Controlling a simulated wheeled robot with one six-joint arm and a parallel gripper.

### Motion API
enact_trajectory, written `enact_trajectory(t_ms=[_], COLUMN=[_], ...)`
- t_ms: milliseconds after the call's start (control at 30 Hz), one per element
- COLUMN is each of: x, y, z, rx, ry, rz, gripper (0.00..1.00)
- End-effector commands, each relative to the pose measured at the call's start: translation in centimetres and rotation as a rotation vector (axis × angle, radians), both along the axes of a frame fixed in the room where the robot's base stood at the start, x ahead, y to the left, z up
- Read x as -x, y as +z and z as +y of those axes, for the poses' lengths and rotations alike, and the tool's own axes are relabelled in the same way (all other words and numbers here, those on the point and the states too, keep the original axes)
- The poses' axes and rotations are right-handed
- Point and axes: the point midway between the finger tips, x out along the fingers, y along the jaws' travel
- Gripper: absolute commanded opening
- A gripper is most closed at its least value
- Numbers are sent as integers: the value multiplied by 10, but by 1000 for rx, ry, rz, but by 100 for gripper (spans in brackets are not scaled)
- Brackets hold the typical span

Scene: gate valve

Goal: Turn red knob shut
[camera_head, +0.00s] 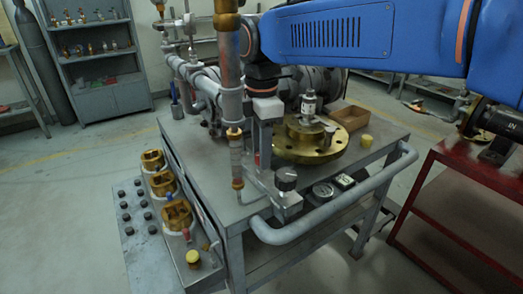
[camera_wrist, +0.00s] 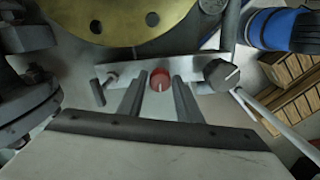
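The red knob (camera_wrist: 160,80) shows in the wrist view on a pale metal bar, with a white line on its face running down in the picture. My gripper (camera_wrist: 158,94) points at it with one finger on each side. The fingers are apart, with a small gap to the knob; I cannot tell how deep they reach around it. In the head view my gripper (camera_head: 264,135) hangs over the cart beside the upright pipe. The knob is mostly hidden there by the gripper and pipe.
A black knob (camera_wrist: 221,75) sits right of the red one; it also shows in the head view (camera_head: 286,178). A brass flange (camera_wrist: 130,12) lies beyond. The copper pipe (camera_head: 229,70) stands close beside my gripper. The cart handrail (camera_head: 340,205) edges the near side.

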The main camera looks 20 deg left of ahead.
Motion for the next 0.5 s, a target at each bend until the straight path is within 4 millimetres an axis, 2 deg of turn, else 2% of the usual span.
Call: enact_trajectory(t_ms=[33, 100, 500], x=[0, 0, 0], y=[0, 0, 0], z=[0, 0, 0], rx=[0, 0, 0], ry=[0, 0, -58], rz=[0, 0, 0], gripper=[19, 4, 4])
